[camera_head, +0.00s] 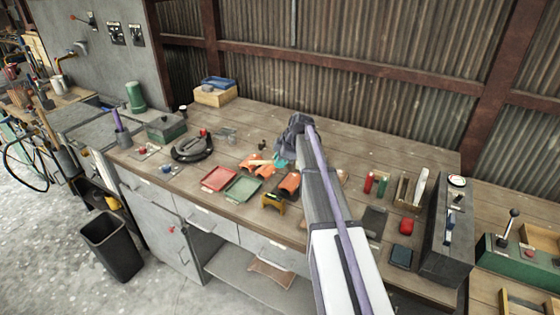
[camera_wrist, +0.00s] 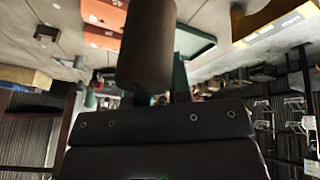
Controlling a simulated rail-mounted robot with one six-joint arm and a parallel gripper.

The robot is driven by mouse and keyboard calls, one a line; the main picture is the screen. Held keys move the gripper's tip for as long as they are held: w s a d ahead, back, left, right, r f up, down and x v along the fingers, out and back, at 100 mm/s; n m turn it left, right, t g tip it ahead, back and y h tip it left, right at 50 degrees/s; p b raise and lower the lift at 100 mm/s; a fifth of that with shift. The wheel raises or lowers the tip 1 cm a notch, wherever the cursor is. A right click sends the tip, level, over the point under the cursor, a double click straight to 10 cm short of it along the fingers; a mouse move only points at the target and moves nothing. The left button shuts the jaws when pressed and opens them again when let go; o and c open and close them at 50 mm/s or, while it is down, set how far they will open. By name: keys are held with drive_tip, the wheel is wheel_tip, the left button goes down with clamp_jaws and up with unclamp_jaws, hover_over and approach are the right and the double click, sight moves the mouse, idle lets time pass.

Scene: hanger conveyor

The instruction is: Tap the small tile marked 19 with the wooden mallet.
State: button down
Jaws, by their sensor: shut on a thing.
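My gripper (camera_head: 280,162) is over the middle of the bench, its teal fingers shut. In the wrist view, a dark brown wooden cylinder (camera_wrist: 147,45), seemingly part of the mallet, stands in front of the teal fingers (camera_wrist: 165,85). In the head view, a pale wooden piece (camera_head: 259,162) shows just left of the fingers; it seems to belong to the mallet. Orange tiles (camera_head: 264,171) lie below and beside the gripper, and another orange tile (camera_head: 289,183) is nearer the front. Orange tiles with small pale marks (camera_wrist: 103,14) show in the wrist view. I cannot read a 19.
A red tray (camera_head: 219,178) and a green tray (camera_head: 242,188) lie to the left. A small yellow stand (camera_head: 274,202) is at the front edge. A black clamp-like tool (camera_head: 193,149) lies farther left. A grey box (camera_head: 448,235) stands at right. The back of the bench is mostly clear.

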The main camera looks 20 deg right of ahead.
wheel_tip(320, 180, up, 3)
drive_tip(key=shift+f+p, duration=0.1)
drive_tip(key=shift+p, duration=1)
